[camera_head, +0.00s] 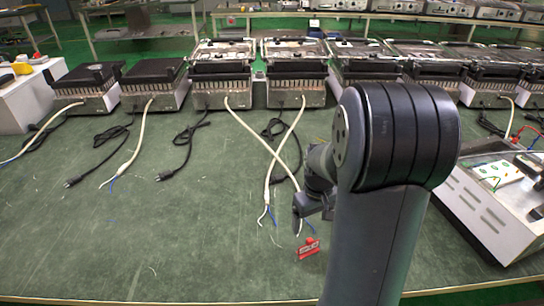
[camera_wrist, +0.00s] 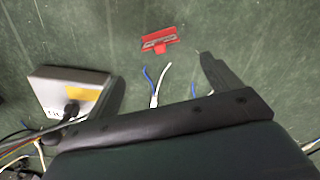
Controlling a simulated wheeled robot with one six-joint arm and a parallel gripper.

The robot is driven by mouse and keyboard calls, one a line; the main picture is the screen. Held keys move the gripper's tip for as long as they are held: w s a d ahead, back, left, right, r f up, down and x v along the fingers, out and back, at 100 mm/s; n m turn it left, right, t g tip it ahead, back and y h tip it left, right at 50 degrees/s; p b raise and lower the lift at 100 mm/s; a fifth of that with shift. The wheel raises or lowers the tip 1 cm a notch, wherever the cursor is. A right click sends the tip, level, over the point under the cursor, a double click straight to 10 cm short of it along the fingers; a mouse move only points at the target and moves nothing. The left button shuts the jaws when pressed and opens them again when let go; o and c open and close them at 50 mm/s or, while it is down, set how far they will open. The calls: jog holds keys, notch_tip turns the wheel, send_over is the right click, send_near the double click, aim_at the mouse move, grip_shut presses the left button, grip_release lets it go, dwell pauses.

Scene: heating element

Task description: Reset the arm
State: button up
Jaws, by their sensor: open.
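My arm rises in the right half of the head view. My gripper (camera_head: 312,213) hangs over the green table (camera_head: 150,240), partly hidden behind the arm. In the wrist view the gripper (camera_wrist: 162,70) shows its two dark fingers spread apart, with nothing held between them. A small red piece (camera_head: 308,248) lies on the table just in front of the gripper; it also shows at the top of the wrist view (camera_wrist: 158,40). Stripped cable ends with blue and white wires (camera_wrist: 154,98) lie on the table near the fingers.
Several heating appliances (camera_head: 222,85) stand in a row along the back of the table, trailing white and black cables (camera_head: 262,145). An open white metal box with wires (camera_head: 490,215) stands at the right. The table's front left is mostly clear.

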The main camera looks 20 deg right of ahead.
aim_at(310, 239)
notch_tip(310, 239, down, 12)
jog(key=shift+f+b, duration=0.1)
jog(key=shift+b, duration=1.05)
jog(key=shift+r+p, duration=0.45)
jog(key=shift+r, duration=1.35)
